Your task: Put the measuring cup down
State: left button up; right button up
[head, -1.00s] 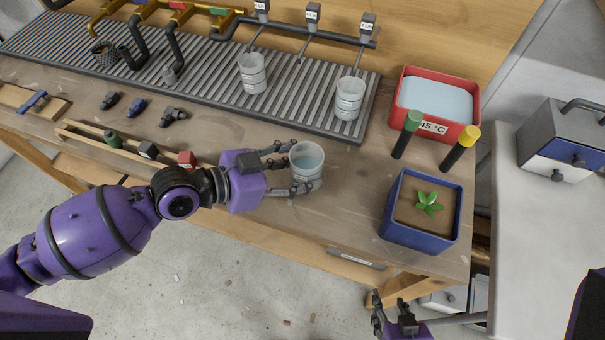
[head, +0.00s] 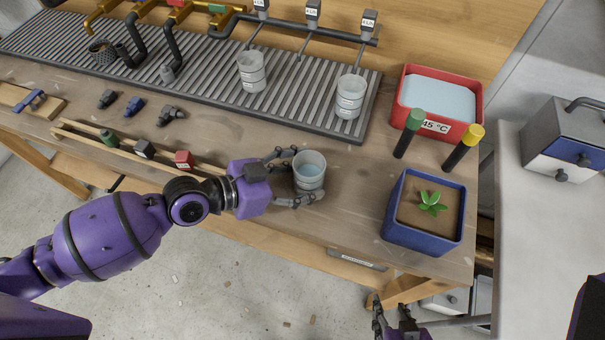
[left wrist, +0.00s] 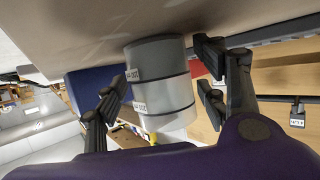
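The measuring cup (head: 311,182) is a pale grey-white cup with bluish liquid in it. It stands upright on the wooden bench, left of the blue planter. My left gripper (head: 290,178) is open, with one finger on either side of the cup. In the left wrist view the cup (left wrist: 160,75) appears upside down, its base against the bench, with small gaps to both fingers (left wrist: 160,92). My right gripper (head: 393,318) is empty at the bottom edge, its fingers apart, away from the bench.
Two similar cups (head: 251,80) (head: 349,100) stand on the ribbed grate (head: 205,75). A red water basin (head: 440,125), green-topped (head: 414,118) and yellow-topped (head: 474,132) sticks and the blue planter (head: 412,236) are to the right. A wooden rail (head: 125,152) lies left. Bare bench surrounds the cup.

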jog(key=shift+r, duration=0.1)
dwell(0.3)
pick_arm(q)
jog(key=shift+r, duration=0.35)
jog(key=b+v, duration=0.1)
jog(key=v, duration=0.2)
jog(key=b+v, duration=0.1)
jog(key=v, duration=0.2)
jog(key=b+v, duration=0.1)
jog(key=v, duration=0.2)
jog(key=shift+s+a+f, duration=0.1)
jog(key=shift+a+f, duration=0.1)
jog(key=shift+f, duration=0.05)
jog(key=shift+b+v, duration=0.9)
jog(key=shift+a+r, duration=0.2)
jog(key=shift+r, duration=0.05)
jog(key=shift+s+r, duration=0.1)
jog(key=shift+r, duration=0.05)
pick_arm(e)
jog(key=f, duration=0.5)
jog(key=shift+s+a+f, duration=0.1)
jog(key=shift+s+a, duration=0.1)
jog(key=shift+s, duration=0.2)
jog(key=shift+s+d+g, duration=0.1)
jog(key=shift+s+g, duration=0.2)
jog(key=shift+s, duration=0.1)
jog(key=shift+s, duration=0.1)
